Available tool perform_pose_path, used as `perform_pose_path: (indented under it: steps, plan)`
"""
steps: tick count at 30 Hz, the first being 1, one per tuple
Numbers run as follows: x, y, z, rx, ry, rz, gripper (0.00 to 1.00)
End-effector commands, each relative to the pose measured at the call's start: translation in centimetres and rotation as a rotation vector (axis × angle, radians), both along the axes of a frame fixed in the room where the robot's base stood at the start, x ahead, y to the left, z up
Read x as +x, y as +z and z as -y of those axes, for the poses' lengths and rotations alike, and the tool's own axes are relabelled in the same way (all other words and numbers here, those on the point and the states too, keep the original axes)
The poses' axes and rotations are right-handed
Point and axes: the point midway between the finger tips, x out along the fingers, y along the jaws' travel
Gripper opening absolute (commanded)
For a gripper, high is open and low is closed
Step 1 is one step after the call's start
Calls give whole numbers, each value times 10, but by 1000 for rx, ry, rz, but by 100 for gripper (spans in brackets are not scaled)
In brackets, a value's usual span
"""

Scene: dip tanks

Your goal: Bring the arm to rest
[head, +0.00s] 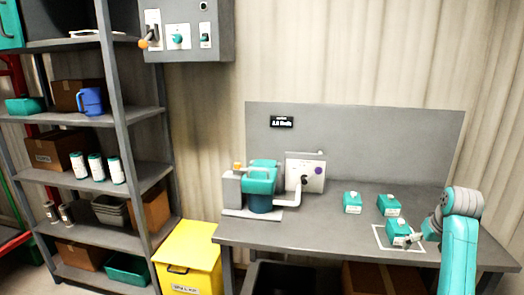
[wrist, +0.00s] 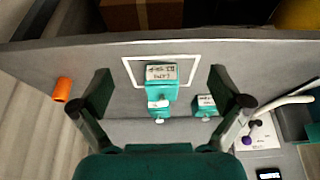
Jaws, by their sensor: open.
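My gripper (wrist: 160,83) is open, its two fingers wide apart in the wrist view. A teal box with a white label (wrist: 161,76) shows between the fingers, with clear gaps on both sides. In the head view that teal box (head: 397,230) sits in a white outlined square on the bench, at the right. My arm (head: 459,240) is bent beside it at the bench's right end, and its gripper end is close to the box. The gripper's fingers are hard to make out there. Nothing is held.
Two more teal boxes (head: 353,202) (head: 389,204) stand behind on the grey bench (head: 335,226). A teal pump-like machine (head: 262,185) stands at its left. An orange cylinder (wrist: 62,89) shows in the wrist view. A yellow bin (head: 190,255) and a shelf rack (head: 128,130) stand left.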

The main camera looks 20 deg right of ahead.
Motion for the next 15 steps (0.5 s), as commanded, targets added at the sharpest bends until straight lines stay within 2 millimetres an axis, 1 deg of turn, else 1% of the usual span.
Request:
perform_pose_path:
  steps: [1, 8, 11, 15]
  plan:
    - [0, 0, 0, 0, 0, 0, 99]
    - [6, -23, -13, -10, 9, 15, 99]
    - [9, -34, -20, -17, 14, 24, 99]
    - [13, -55, -33, -27, 24, 39, 99]
